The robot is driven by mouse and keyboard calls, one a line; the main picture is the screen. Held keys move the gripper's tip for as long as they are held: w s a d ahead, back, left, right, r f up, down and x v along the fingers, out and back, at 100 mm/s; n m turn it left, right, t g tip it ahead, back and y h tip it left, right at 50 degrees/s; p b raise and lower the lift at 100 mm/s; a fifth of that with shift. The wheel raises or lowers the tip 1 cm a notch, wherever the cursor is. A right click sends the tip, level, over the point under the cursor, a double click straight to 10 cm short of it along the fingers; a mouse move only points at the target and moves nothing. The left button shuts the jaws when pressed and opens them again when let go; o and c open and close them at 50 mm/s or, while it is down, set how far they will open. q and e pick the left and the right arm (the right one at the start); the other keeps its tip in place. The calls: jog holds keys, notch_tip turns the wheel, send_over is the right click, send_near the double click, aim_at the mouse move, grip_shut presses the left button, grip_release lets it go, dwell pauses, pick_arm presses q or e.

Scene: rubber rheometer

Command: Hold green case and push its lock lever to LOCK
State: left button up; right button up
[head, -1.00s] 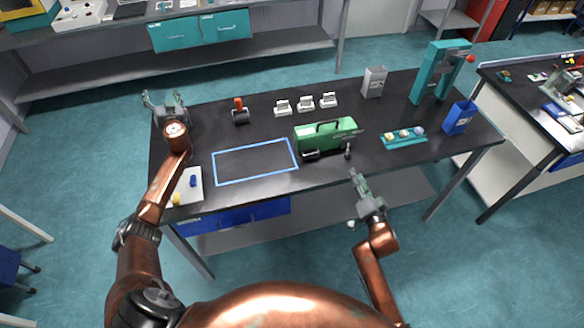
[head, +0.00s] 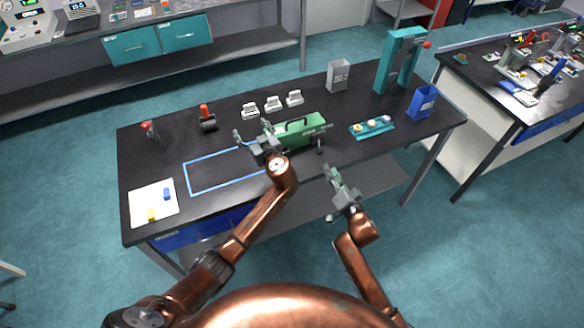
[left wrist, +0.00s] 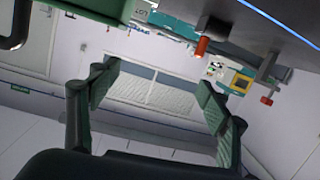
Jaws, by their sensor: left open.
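The green case (head: 305,129) stands on the black table, right of the blue taped rectangle (head: 190,177). A small dark knobbed lever (head: 319,149) shows at its front right; whether it is the lock lever, and its setting, I cannot tell. My left gripper (head: 255,141) is open at the left end of the case and overlaps it in the head view; contact is unclear. In the left wrist view its fingers (left wrist: 158,97) are spread with nothing between them, and the case (left wrist: 98,8) shows at the upper left. My right gripper (head: 334,177) hangs off the front table edge, its jaws unclear.
Red-handled (head: 150,130) and orange-handled (head: 207,117) pieces stand at the back left. Three white devices (head: 273,104) lie behind the case. A teal tray (head: 372,127), blue bin (head: 423,102), grey holder (head: 338,75) and teal frame (head: 387,62) are right. A white sheet (head: 150,206) lies front left.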

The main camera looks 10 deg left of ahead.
pick_arm(q)
jog(key=s+d+f, duration=0.2)
jog(key=d+f, duration=0.1)
jog(key=d, duration=0.2)
jog(key=s+d+f+m+h, duration=0.1)
jog(key=s+d+f, duration=0.2)
jog(key=d, duration=0.3)
jog(key=s+d+f+g+h, duration=0.1)
jog(key=s+d+f, duration=0.1)
jog(key=d, duration=0.3)
jog(key=shift+s+d+f+m, duration=0.2)
jog(key=shift+d+f+m, duration=0.15)
jog(key=shift+f, duration=0.2)
jog(key=shift+x, duration=3.85)
jog(key=shift+f, duration=0.1)
jog(key=shift+c, duration=0.4)
jog(key=shift+s, duration=0.1)
jog(key=c, duration=1.5)
jog(key=shift+c, duration=0.2)
